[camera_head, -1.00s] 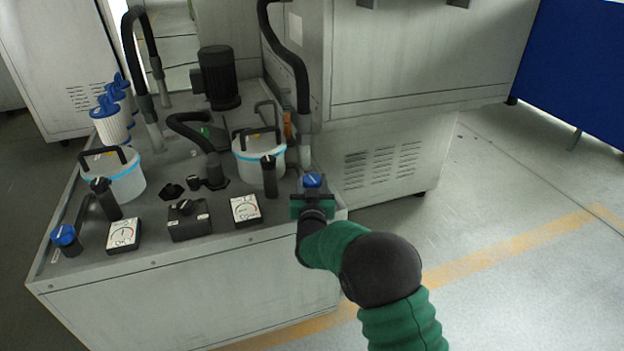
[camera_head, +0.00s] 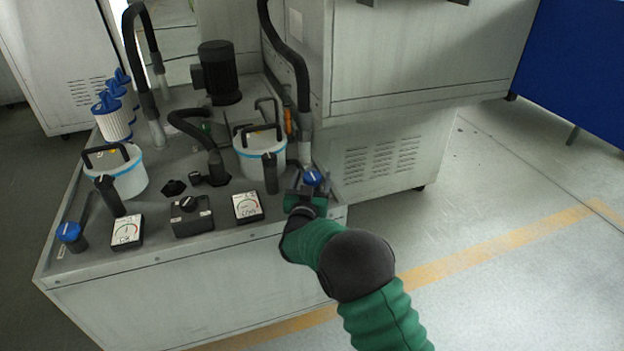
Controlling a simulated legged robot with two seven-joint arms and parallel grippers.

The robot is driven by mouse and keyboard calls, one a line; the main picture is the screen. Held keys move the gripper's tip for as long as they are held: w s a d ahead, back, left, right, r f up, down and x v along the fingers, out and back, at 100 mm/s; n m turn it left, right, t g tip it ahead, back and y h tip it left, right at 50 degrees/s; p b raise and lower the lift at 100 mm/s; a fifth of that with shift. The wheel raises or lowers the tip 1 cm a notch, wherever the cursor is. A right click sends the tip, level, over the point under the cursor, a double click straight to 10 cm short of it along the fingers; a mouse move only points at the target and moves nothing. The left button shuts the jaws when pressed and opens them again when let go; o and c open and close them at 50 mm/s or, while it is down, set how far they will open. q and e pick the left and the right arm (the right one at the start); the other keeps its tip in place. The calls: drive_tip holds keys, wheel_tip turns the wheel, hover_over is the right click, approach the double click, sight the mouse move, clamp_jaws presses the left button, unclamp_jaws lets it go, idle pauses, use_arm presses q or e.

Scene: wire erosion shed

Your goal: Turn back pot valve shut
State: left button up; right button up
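Two white filter pots with blue bands and black handles stand on the grey tank top, a left pot (camera_head: 117,178) and a right pot (camera_head: 260,157). A blue-capped valve knob (camera_head: 312,178) is by the right pot, near the tank's right edge. A second blue knob (camera_head: 69,232) is at the front left corner. My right gripper (camera_head: 307,190) is right at the knob by the right pot and covers its lower part. I see the gripper from behind, so its fingers and any grip on the knob are hidden. My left gripper is out of view.
Gauges (camera_head: 247,207) and (camera_head: 127,231), a black switch box (camera_head: 191,215) and upright black handles stand along the front of the tank. A black motor (camera_head: 219,73) and hoses are behind. A grey machine cabinet (camera_head: 385,150) is close on the right. The floor at right is open.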

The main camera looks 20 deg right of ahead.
drive_tip(key=shift+s+a+r, duration=0.1)
drive_tip(key=shift+s, duration=0.1)
drive_tip(key=p+v, duration=0.5)
drive_tip(key=v, duration=1.1)
drive_tip(key=shift+s, duration=0.2)
drive_tip(key=shift+w+a, duration=0.1)
drive_tip(key=shift+a, duration=0.05)
